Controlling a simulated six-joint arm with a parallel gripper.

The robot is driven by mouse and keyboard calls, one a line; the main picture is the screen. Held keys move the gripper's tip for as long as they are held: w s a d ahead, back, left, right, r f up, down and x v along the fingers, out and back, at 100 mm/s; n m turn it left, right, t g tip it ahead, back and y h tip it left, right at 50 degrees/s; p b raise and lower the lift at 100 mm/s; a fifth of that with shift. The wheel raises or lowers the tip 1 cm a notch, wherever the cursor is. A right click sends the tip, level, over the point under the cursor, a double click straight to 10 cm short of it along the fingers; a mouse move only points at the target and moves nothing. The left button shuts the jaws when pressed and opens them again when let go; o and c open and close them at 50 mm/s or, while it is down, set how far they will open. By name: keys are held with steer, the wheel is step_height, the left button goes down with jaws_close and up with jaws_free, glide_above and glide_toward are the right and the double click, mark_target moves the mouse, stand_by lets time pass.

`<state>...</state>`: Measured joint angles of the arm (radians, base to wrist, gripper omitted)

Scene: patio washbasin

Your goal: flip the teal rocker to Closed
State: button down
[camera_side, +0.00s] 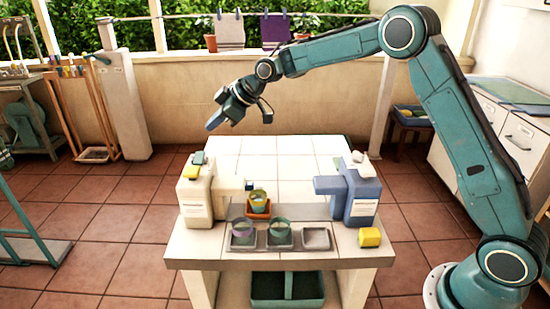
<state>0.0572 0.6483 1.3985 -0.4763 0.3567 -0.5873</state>
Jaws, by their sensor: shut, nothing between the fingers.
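A small teal piece, which looks like the teal rocker (199,158), sits on top of the cream dispenser (196,205) at the left of the washbasin table. A yellow piece (191,172) is just in front of it on the same top. The teal rocker's tilt and any markings are too small to read. My gripper (214,122) is in the air above and behind the cream dispenser, apart from it. It points down and to the left, is shut and holds nothing.
A blue dispenser (360,195) with white pieces on top stands at the right. Between them are an orange holder with a cup (259,207) and trays (316,239) with two cups. A yellow block (369,238) lies front right. The tiled back (270,155) is clear.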

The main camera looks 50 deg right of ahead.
mark_target(197, 154)
steer(key=x, duration=0.6)
step_height(197, 154, down, 2)
steer(key=shift+w+d+f, duration=0.25)
steer(key=shift+f, duration=0.75)
steer(key=shift+w+d+f+y, duration=0.15)
steer(key=shift+f+y, duration=0.15)
steer(key=shift+g, duration=0.4)
